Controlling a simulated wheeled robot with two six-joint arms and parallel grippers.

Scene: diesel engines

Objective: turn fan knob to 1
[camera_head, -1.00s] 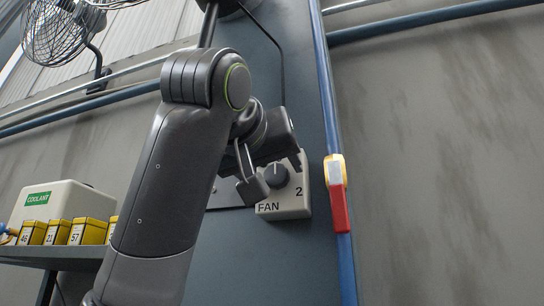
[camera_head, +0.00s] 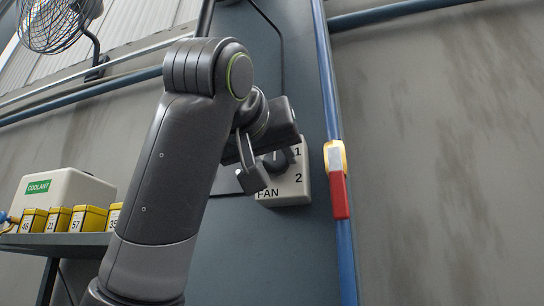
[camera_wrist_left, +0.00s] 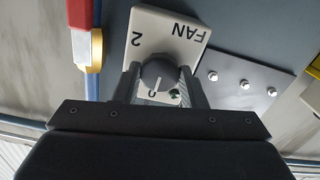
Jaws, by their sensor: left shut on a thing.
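The fan switch box (camera_head: 292,192), a pale plate marked FAN, 1 and 2, is mounted on the grey-blue panel. Its dark round knob (camera_head: 277,162) is partly hidden by my left gripper (camera_head: 259,164) in the head view. In the left wrist view the box (camera_wrist_left: 172,25) appears upside down, and the knob (camera_wrist_left: 158,72) sits between the two fingers of my left gripper (camera_wrist_left: 161,80), which is shut on it. A white pointer line on the knob points down towards my palm, near a small, partly hidden mark. My right gripper is not in view.
A blue pipe (camera_head: 329,90) with a red and yellow handle (camera_head: 338,180) runs close right of the box. A cage fan (camera_head: 52,22) hangs upper left. A shelf (camera_head: 60,241) at left holds yellow boxes and a white coolant container (camera_head: 62,192).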

